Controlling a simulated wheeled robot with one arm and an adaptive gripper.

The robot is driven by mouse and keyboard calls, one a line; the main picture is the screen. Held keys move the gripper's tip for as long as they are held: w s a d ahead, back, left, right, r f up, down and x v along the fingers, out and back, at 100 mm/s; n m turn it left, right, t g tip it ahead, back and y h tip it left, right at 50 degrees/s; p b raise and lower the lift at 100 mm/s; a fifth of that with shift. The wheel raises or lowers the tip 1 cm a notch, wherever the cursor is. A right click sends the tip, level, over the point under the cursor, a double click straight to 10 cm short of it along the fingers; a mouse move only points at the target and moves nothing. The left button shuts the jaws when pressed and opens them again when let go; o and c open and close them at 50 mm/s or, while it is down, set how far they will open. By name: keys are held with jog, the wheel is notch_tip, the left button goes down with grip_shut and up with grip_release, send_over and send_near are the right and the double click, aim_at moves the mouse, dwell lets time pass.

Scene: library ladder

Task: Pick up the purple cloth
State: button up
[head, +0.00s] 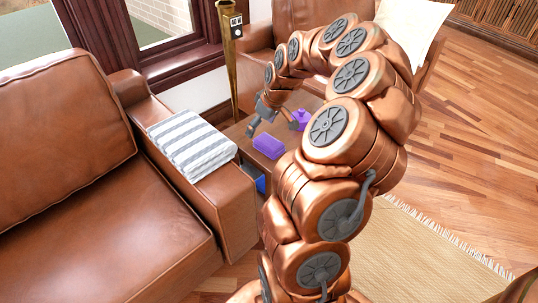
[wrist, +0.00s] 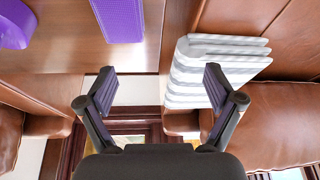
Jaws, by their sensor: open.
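A purple folded block with a fine-textured surface, which looks like the purple cloth (head: 268,146), lies on the small brown side table (head: 243,134). In the wrist view the cloth (wrist: 118,18) shows at the top edge, partly cut off, beyond my fingertips. My gripper (head: 271,126) is open and empty, above the table and near the cloth; its spread fingers (wrist: 160,90) are apart from it. A second purple object (head: 301,118), with a rounded shape in the wrist view (wrist: 12,24), stands on the table farther back.
A grey-and-white striped folded towel (head: 192,144) lies on the arm of the brown leather sofa (head: 70,150), left of the table. A brass post (head: 229,70) stands behind. A blue item (head: 260,184) is below the tabletop. An armchair (head: 290,15) is at the back.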

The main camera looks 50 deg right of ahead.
jog(key=b, duration=0.1)
send_near(269, 141)
jog(key=f, duration=0.2)
jog(key=shift+w+a+f+m+h, duration=0.25)
jog(key=shift+w+f+m+h, duration=0.05)
jog(key=shift+w, duration=0.05)
jog(key=shift+d+f, duration=0.1)
jog(key=shift+f, duration=0.2)
jog(key=shift+x, duration=3.55)
jog(key=shift+w+f+b, duration=0.15)
jog(key=shift+f+b, duration=0.05)
jog(key=shift+b, duration=0.3)
jog(key=shift+c, duration=0.3)
jog(key=c, duration=1.2)
